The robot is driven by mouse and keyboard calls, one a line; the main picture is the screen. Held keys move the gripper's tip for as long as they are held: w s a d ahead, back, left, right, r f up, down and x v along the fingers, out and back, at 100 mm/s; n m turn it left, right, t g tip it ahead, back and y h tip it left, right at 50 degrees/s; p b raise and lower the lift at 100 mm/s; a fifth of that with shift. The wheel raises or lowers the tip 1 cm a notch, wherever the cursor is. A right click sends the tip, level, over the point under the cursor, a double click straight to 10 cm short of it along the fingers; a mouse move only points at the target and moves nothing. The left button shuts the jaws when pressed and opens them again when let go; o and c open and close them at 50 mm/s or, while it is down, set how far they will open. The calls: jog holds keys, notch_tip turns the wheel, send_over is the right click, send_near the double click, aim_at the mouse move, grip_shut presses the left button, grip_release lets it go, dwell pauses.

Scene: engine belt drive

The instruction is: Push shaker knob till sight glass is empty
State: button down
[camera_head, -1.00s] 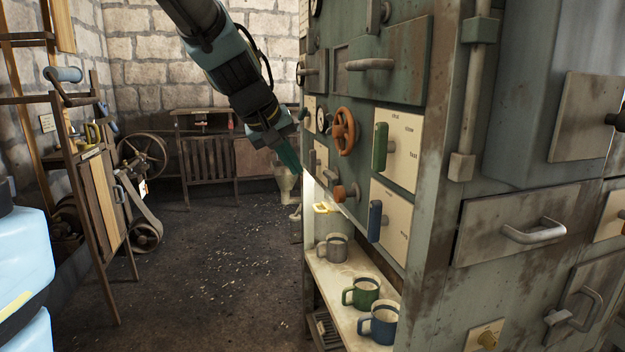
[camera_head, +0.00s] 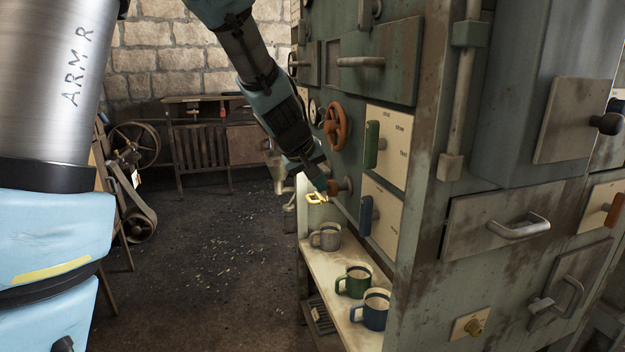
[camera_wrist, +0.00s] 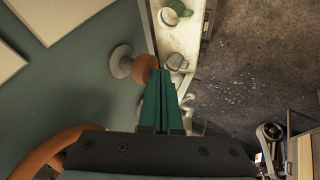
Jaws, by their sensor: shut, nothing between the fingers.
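The brown-orange round knob (camera_head: 334,187) sticks out of the cabinet face on a pale round base, low on the panel. It also shows in the wrist view (camera_wrist: 145,68). My gripper (camera_head: 322,184) is shut and empty, its green fingers pointing down. In the wrist view its fingertips (camera_wrist: 160,74) are right beside the knob's outer face; I cannot tell whether they touch. I cannot make out a sight glass for certain in either view.
An orange handwheel (camera_head: 336,125) sits above the knob, and green (camera_head: 371,145) and blue (camera_head: 366,215) levers are to its right. A grey (camera_head: 326,238), a green (camera_head: 353,283) and a blue mug (camera_head: 372,310) stand on the shelf (camera_head: 335,295).

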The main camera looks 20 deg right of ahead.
jog(key=shift+s+d+p, duration=0.2)
jog(key=shift+d+p, duration=0.35)
jog(key=shift+d, duration=0.85)
